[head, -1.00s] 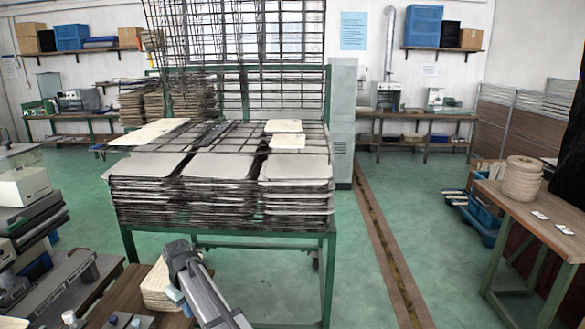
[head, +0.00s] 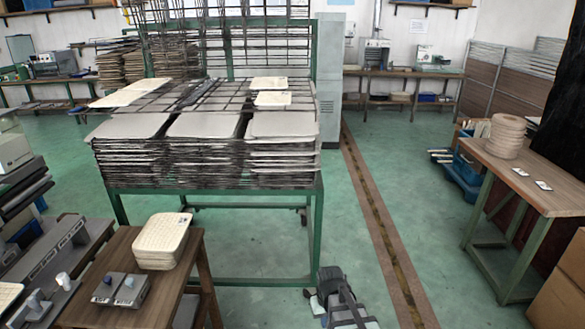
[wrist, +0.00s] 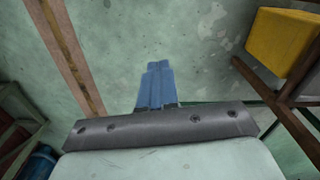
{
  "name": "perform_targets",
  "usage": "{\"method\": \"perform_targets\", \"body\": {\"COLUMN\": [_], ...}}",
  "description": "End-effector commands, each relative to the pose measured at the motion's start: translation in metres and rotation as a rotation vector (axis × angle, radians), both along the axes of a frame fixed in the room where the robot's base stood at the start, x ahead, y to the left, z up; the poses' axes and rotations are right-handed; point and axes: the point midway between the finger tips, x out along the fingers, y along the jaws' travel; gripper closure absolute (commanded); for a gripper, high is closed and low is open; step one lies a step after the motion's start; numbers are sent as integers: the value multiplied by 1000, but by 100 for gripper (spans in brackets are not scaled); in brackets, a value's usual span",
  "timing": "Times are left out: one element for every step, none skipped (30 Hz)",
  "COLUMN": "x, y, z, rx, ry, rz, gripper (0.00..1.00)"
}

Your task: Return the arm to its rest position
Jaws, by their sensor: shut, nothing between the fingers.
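My gripper (wrist: 158,66) shows in the wrist view as two blue-grey fingers pressed together beyond a dark grey bar. It is shut and empty. Green floor lies behind the fingers, and nothing touches them. In the head view, part of my dark grey arm shows at the bottom edge, right of the wooden stool and by the front of the green rack; the gripper's fingers cannot be made out clearly there.
A green metal rack (head: 220,188) bears stacked grey panels (head: 205,150). A stack of cream panels (head: 161,238) sits on a wooden stool (head: 125,250) at left. A wooden table (head: 530,188) with a round beige stack (head: 506,135) stands at right.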

Motion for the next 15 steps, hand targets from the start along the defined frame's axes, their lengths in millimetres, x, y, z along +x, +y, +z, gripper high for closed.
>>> {"method": "perform_targets", "body": {"x": [-12, -17, -22, -26, -30, -36, -40, -44, -49, -53, -54, -58, -61, -64, -69], "y": [-14, -21, -29, -35, -40, -47, -52, -57, -63, -68, -67, -66, -66, -66, -66], "z": [-4, -6, -9, -10, -12, -15, -16, -18, -19, -21, -26, -32, -36, -40, -46], "rx": [0, 0, 0, 0, 1, 1, 1, 1, 1, 0, 0, -2, -2, -3, -4], "ry": [1, 2, 2, 1, 0, 0, 1, 1, 1, 0, 8, 21, 29, 38, 50], "rz": [-33, -50, -71, -87, -103, -122, -136, -150, -168, -183, -182, -179, -178, -178, -177], "gripper": [100, 100, 100, 100, 100, 100, 100, 100, 100, 100, 100, 100, 100, 100, 100]}}
